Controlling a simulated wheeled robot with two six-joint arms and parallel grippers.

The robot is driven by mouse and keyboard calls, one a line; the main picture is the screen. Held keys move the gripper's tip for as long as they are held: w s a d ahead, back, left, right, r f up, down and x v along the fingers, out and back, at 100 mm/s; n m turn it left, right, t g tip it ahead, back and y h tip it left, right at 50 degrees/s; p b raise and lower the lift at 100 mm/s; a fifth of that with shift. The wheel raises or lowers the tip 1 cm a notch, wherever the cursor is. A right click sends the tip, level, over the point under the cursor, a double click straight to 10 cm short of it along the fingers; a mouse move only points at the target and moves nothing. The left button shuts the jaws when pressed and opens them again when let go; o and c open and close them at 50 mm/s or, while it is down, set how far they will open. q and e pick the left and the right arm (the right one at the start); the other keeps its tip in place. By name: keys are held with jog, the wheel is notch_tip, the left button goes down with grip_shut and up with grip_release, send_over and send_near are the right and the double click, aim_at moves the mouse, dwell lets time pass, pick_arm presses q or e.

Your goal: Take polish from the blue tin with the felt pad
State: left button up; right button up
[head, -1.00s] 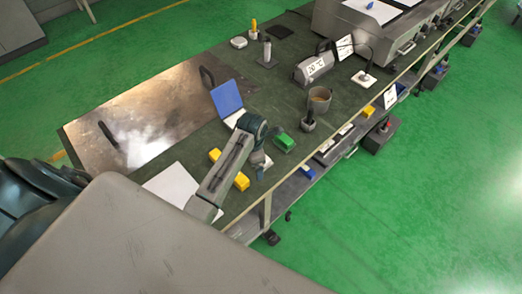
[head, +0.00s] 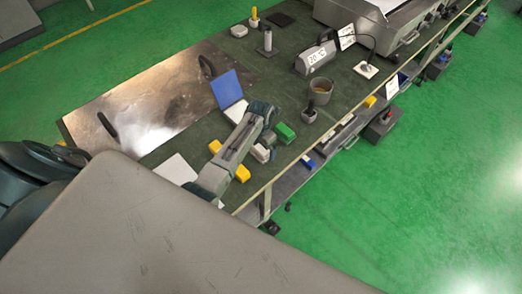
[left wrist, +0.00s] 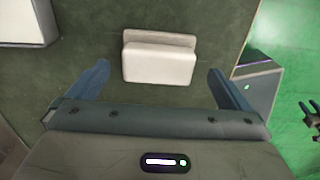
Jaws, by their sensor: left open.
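The pale pad-like block (left wrist: 160,57), with a raised step along one long side, lies on the dark green bench between my left fingers, a little ahead of them in the left wrist view. In the head view this block (head: 261,154) shows partly under my left arm. My left gripper (left wrist: 157,86) is open and empty. In the head view the left gripper (head: 268,142) is over the bench, largely hidden by its own wrist. An open blue lid (head: 227,91) with a white part at its foot, apparently the blue tin, stands beyond the gripper. The right gripper is not seen.
A green block (head: 285,133) is right of the gripper, and yellow blocks (head: 242,174) lie beside the arm. A cup (head: 320,90) stands farther back. A metal plate (head: 140,105) covers the left bench. A rail (head: 290,168) runs along the front edge.

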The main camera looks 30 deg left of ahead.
aim_at(261, 148)
pick_arm(q)
jog(key=shift+w+f, duration=0.15)
jog(key=shift+f, duration=1.45)
jog(key=c, duration=1)
jog(key=shift+r, duration=0.15)
jog(key=shift+c, duration=0.2)
notch_tip(261, 148, up, 10)
jog(key=shift+f, duration=0.1)
jog(key=o, duration=0.5)
jog(key=c, duration=0.4)
jog(key=shift+o, duration=0.2)
jog(key=shift+a, duration=0.15)
